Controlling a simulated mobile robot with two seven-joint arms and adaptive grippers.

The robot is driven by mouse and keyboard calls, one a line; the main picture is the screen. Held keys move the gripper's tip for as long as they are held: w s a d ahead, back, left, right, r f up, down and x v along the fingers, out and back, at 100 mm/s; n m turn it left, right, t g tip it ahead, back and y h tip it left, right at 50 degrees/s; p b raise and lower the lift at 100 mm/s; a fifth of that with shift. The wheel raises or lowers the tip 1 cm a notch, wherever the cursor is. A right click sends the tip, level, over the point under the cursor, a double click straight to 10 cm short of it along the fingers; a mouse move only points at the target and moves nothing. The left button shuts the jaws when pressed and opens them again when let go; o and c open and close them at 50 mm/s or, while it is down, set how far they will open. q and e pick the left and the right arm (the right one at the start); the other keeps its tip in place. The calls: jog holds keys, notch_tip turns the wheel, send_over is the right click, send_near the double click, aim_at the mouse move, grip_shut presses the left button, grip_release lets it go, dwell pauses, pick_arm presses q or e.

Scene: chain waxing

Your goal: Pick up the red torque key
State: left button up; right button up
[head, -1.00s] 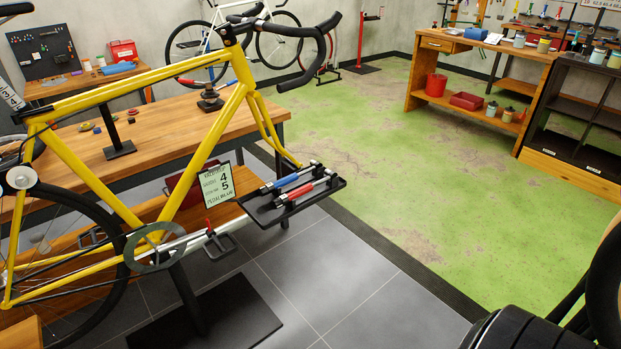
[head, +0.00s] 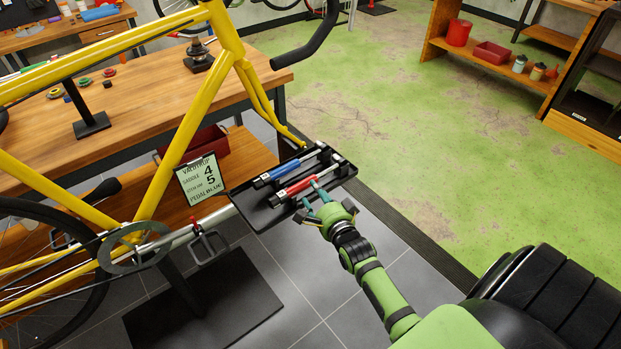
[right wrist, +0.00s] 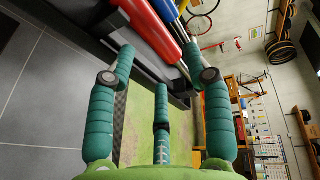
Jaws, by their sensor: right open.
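The red torque key (head: 295,188) lies on a black tray (head: 262,219) beside a blue torque key (head: 272,175). Both have silver shafts and lie slantwise, nearly parallel. My right gripper (head: 311,198), green with teal fingers, is at the tray's near right edge, close to the red key. In the right wrist view the red key (right wrist: 150,26) runs past the spread fingers (right wrist: 160,62), which are open with nothing held between them. I cannot tell whether a fingertip touches the key. The blue key (right wrist: 168,10) is just beyond the red one. My left gripper is out of view.
A wooden workbench (head: 150,95) is behind. Green floor (head: 430,130) is open to the right.

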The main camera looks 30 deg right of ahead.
aim_at(314, 179)
jog(key=x, duration=0.4)
jog(key=shift+d+f, duration=0.1)
jog(key=shift+f, duration=0.05)
jog(key=shift+w, duration=0.25)
jog(key=shift+c, duration=0.4)
grip_shut()
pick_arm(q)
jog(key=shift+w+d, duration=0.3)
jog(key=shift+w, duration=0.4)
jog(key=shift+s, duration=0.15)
